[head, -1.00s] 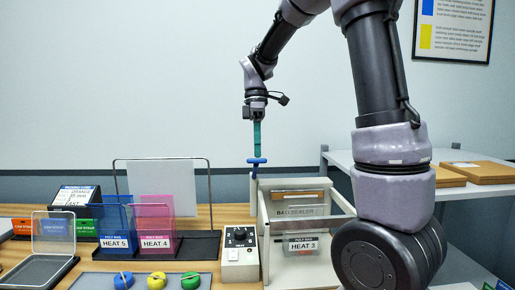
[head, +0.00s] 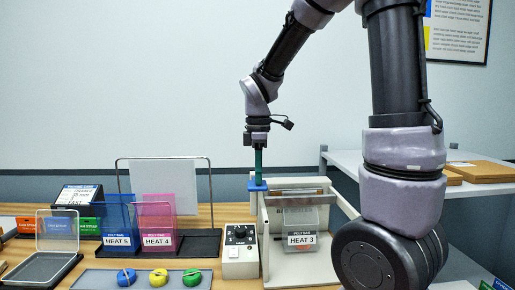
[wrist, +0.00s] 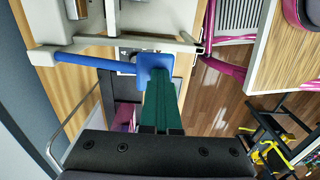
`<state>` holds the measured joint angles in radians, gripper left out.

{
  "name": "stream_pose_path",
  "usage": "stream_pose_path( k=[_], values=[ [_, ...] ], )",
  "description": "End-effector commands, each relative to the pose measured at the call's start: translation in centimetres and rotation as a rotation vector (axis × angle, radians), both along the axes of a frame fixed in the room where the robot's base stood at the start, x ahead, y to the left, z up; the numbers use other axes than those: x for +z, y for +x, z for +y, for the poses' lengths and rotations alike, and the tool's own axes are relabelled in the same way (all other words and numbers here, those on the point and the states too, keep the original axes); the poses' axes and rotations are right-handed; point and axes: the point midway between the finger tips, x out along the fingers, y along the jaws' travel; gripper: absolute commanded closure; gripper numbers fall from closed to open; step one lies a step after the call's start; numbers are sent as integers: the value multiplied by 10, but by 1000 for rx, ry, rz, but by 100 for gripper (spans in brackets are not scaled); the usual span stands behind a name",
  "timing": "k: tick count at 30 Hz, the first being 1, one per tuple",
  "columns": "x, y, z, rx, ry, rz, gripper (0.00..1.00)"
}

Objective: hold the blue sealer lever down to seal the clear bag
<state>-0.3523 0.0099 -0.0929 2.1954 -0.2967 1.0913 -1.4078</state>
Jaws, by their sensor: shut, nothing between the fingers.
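The blue sealer lever (head: 257,186) is at the left end of the white bag sealer (head: 265,238); its blue pad and bar also show in the wrist view (wrist: 152,70). My gripper (head: 258,177) is shut and empty, pointing down with its green fingertips at the top of the lever pad. In the wrist view the fingers (wrist: 160,90) meet the pad and hide part of it. The clear bag (head: 301,228) with a "HEAT 3" label hangs at the sealer's front, under its frame.
A control box with a dial (head: 240,251) stands left of the sealer. Blue (head: 116,222) and pink (head: 156,222) bags stand in a rack further left. A grey tray (head: 150,280) holds blue, yellow and green round items. A white shelf (head: 460,172) is at right.

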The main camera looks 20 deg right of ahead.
Motion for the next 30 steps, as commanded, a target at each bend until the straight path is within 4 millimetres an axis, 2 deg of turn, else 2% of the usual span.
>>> stream_pose_path(
  k=[6, 12, 21, 30],
  values=[
    [-34, -11, 2, 0, -1, 5, 100],
    [-56, -13, 2, 0, 0, 4, 100],
    [-72, -14, 2, 1, -1, 5, 100],
    [-76, -16, 3, 2, -2, 12, 100]
  ],
)
